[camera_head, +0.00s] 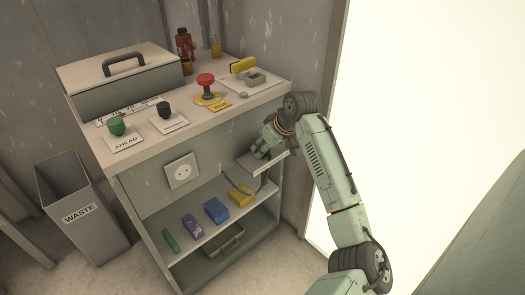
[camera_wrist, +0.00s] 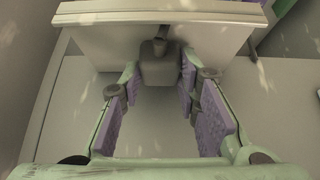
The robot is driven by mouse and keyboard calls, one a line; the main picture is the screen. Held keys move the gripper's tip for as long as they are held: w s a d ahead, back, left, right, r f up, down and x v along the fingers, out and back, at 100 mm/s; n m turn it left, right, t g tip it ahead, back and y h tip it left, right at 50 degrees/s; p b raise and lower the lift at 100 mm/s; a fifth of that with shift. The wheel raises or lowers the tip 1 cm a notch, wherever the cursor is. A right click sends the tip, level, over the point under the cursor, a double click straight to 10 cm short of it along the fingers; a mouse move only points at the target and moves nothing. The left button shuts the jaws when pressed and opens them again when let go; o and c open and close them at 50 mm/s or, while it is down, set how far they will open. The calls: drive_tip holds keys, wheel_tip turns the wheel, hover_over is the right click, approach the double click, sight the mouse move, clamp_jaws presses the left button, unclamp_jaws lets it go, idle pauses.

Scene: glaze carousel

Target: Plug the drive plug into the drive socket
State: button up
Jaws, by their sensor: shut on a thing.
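The drive socket (camera_head: 182,170) is a white square plate with a round recess and small holes. It sits on the front of the cabinet, above the open shelf. My gripper (camera_head: 262,149) is at the cabinet's right front, over a small ledge and well to the right of the socket. In the wrist view, my gripper (camera_wrist: 160,80) has its purple-padded fingers on either side of a grey block, which looks like the drive plug (camera_wrist: 160,65). A dark cable stub shows at its far end. The plug's front is hidden, and the socket is not seen in the wrist view.
The small ledge (camera_head: 264,165) juts out below my gripper, with a dark cable (camera_head: 263,182) hanging by it. Green, purple, blue and yellow blocks (camera_head: 241,194) lie on the shelf. Knobs and a red button (camera_head: 206,80) stand on top. A waste bin (camera_head: 80,208) stands left.

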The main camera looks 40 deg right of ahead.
drive_tip(key=shift+r, duration=0.1)
drive_tip(key=shift+c, duration=0.4)
drive_tip(key=shift+r, duration=0.55)
wheel_tip(320, 180, up, 2)
drive_tip(key=shift+w+r, duration=0.1)
drive_tip(key=s+a+r+b, duration=0.1)
drive_tip(key=s+a+b, duration=0.1)
drive_tip(key=s+a, duration=0.6)
drive_tip(key=s, duration=0.5)
drive_tip(key=shift+s+a+r, duration=0.3)
drive_tip(key=shift+a, duration=0.1)
